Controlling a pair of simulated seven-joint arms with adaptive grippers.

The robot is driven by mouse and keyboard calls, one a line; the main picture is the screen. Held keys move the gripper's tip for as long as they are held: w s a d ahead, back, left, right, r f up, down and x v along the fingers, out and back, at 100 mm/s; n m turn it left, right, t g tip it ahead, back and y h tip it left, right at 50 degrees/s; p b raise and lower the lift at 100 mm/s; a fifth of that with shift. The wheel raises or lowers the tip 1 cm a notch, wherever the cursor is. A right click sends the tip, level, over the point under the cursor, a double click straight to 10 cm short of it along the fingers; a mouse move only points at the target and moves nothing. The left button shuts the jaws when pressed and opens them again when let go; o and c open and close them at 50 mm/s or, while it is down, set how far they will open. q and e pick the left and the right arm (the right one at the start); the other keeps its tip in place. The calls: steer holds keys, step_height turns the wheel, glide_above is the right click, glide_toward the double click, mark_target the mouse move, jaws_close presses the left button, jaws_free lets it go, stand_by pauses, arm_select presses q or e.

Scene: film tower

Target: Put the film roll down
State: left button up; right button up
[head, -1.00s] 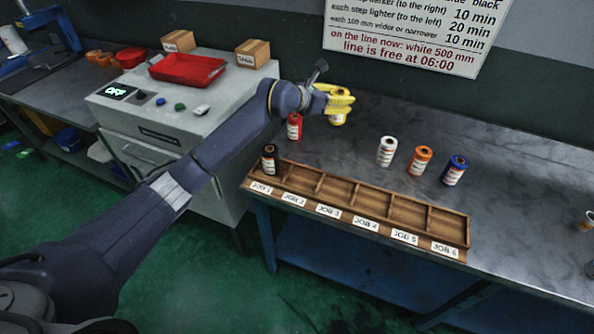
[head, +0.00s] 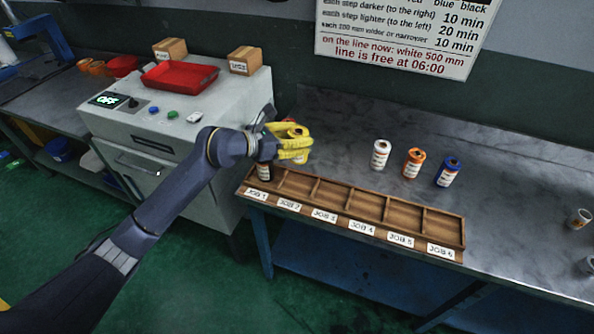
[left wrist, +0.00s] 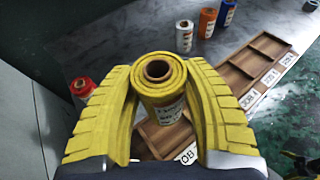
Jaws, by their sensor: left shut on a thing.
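My left gripper (head: 292,143) has yellow fingers and is shut on a yellow film roll (left wrist: 163,90). It holds the roll roughly upright at the back left part of the wooden rack (head: 385,228). In the head view the fingers hide most of the roll. In the left wrist view part of the rack shows beyond and below the roll; I cannot tell whether the roll touches it. The other compartments that I can see are empty.
White (head: 380,154), orange (head: 413,163) and blue (head: 448,172) rolls stand on the table behind the rack. A red roll (left wrist: 82,88) stands left of the held roll in the left wrist view. A grey machine (head: 150,115) borders the table's left side.

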arm_select(q)
step_height(320, 180, down, 12)
steer(key=shift+f, duration=0.2)
stand_by(0.5)
steer(key=shift+f, duration=0.2)
steer(key=o, duration=1.3)
steer(key=shift+r, duration=0.15)
steer(key=v, duration=1.2)
